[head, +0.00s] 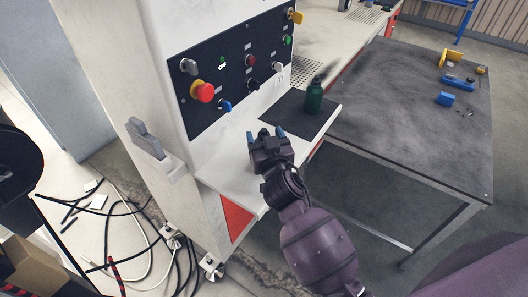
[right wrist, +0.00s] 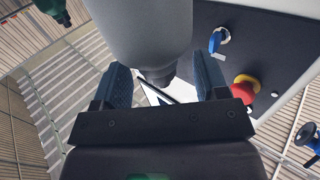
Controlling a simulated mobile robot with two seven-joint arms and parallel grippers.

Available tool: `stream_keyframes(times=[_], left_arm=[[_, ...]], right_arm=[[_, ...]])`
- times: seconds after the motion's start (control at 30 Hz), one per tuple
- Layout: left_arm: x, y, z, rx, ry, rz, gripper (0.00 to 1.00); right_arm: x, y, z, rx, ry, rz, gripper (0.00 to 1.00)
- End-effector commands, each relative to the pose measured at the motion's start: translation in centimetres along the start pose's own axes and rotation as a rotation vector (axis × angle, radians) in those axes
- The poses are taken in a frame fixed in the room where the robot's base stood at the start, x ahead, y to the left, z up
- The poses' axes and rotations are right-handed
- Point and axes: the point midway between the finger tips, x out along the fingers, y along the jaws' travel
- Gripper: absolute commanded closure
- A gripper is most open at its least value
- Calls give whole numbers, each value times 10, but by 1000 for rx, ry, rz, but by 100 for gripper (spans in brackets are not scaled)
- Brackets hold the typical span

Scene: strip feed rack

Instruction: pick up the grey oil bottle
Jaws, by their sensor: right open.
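The grey oil bottle (right wrist: 140,25) fills the top middle of the right wrist view, with its dark narrow cap end showing between my fingers. My right gripper (head: 265,135) is open over the white shelf of the machine. In the right wrist view my right gripper (right wrist: 163,85) has one finger on each side of the cap end, with gaps visible, so it does not grip it. In the head view I cannot make out the grey bottle; my gripper seems to hide it. My left gripper is not in view.
A green bottle (head: 314,96) stands upright on the dark mat (head: 290,112), beyond my gripper. The control panel (head: 235,75), with a red emergency button (head: 203,92), rises close on the left. A grey table (head: 420,110) with small blue and yellow parts stands right.

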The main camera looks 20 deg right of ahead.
Motion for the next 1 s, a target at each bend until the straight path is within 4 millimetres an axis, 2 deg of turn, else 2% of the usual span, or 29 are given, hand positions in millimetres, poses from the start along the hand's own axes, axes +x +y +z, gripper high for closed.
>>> stream_keyframes(times=[0.27,0.37,0.7,0.73,1.0], left_arm=[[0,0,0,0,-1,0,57],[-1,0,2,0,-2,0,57],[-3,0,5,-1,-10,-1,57],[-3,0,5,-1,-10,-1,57],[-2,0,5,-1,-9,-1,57]], right_arm=[[3,0,0,0,-1,0,33],[3,0,0,0,-1,0,45],[3,0,0,0,-1,0,97],[3,0,0,0,-1,0,100],[3,0,-1,1,3,-1,100]])
